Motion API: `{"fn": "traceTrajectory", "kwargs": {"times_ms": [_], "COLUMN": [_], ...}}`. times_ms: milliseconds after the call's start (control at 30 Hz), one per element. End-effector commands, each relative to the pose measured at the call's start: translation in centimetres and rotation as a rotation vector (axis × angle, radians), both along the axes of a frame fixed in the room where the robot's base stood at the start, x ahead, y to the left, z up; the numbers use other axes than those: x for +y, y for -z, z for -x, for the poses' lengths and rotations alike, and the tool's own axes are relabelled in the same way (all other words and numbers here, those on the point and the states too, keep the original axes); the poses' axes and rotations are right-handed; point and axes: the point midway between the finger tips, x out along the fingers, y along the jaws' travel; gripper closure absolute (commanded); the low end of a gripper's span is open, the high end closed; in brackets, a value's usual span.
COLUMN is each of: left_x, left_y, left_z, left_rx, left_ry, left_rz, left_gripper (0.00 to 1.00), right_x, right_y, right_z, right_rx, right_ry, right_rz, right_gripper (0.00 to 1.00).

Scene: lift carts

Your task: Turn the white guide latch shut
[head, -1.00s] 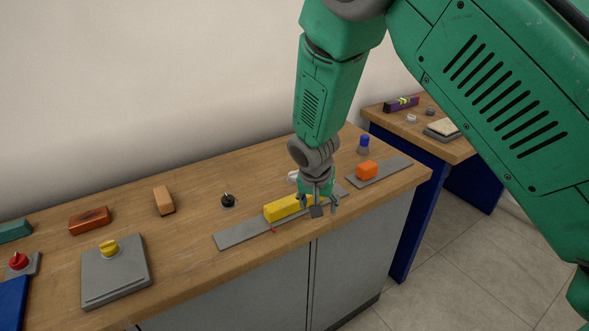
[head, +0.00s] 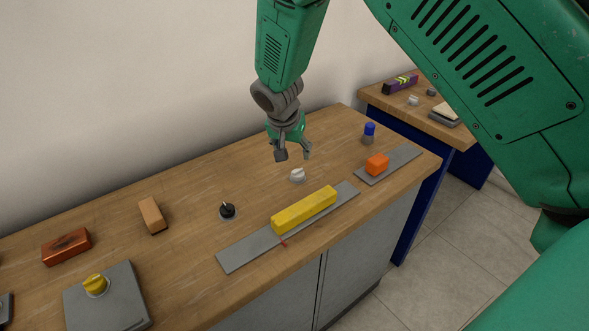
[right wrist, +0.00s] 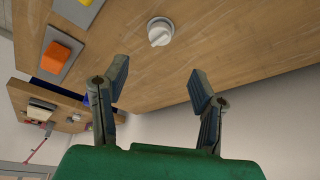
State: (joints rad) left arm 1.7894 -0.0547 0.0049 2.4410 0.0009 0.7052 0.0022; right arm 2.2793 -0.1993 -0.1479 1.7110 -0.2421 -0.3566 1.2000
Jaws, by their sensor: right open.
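The white guide latch (head: 297,175) is a small round white knob on a grey base, on the wooden bench behind the yellow block. It also shows in the right wrist view (right wrist: 160,32), with a raised ridge across its top, beyond the fingertips and apart from them. My right gripper (head: 294,155) is open and empty, above the bench and just behind the latch in the head view. Its two fingers (right wrist: 158,80) are spread wide in the right wrist view. My left gripper is not in view.
A yellow block (head: 304,210) lies on a grey rail (head: 245,250) in front of the latch. An orange block (head: 377,163) sits on another plate to the right. A black knob (head: 227,210) stands to the left, a blue-topped post (head: 369,132) at the back right.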

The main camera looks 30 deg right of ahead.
Motion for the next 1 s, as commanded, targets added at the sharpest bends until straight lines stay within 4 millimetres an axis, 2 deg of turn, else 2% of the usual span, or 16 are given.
{"fn": "traceTrajectory", "kwargs": {"times_ms": [100,300,500,700,967,1000], "left_x": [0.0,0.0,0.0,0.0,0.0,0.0], "left_y": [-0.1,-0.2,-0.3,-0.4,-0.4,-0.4], "left_z": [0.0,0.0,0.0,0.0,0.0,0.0], "left_rx": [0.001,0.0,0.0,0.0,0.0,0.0], "left_ry": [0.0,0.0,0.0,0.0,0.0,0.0], "left_rz": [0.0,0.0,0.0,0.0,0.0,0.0], "left_gripper": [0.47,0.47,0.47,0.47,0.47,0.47], "right_x": [-0.9,-2.3,-3.3,-3.6,-3.6,-3.6], "right_y": [2.7,6.7,9.6,10.8,10.9,10.9], "right_z": [-0.7,-1.8,-2.5,-2.9,-2.9,-2.9], "right_rx": [0.006,0.006,0.003,0.001,0.001,0.001], "right_ry": [0.0,0.0,0.0,-0.002,-0.002,-0.002], "right_rz": [-0.002,-0.002,-0.003,0.0,0.0,0.0], "right_gripper": [0.47,0.47,0.47,0.47,0.47,0.51]}}
